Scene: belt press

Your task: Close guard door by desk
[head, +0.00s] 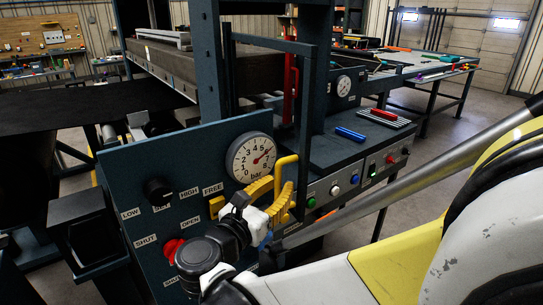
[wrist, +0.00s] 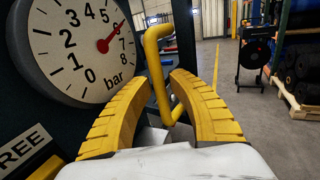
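A dark rectangular frame (head: 271,40) stands upright on the press behind the gauge panel, with a red vertical bar (head: 289,90) inside it. It looks like the guard door, but I cannot tell how far it stands open. A yellow bent handle (head: 286,159) rises at the right edge of the gauge panel; it also shows in the wrist view (wrist: 152,50). My gripper (head: 278,190) is at this handle. In the wrist view my gripper (wrist: 162,76) has its ridged yellow fingers apart, with the handle in line with the gap. Firm contact does not show.
A button console (head: 350,185) is at the right. Open floor (wrist: 225,110) lies beyond the handle.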

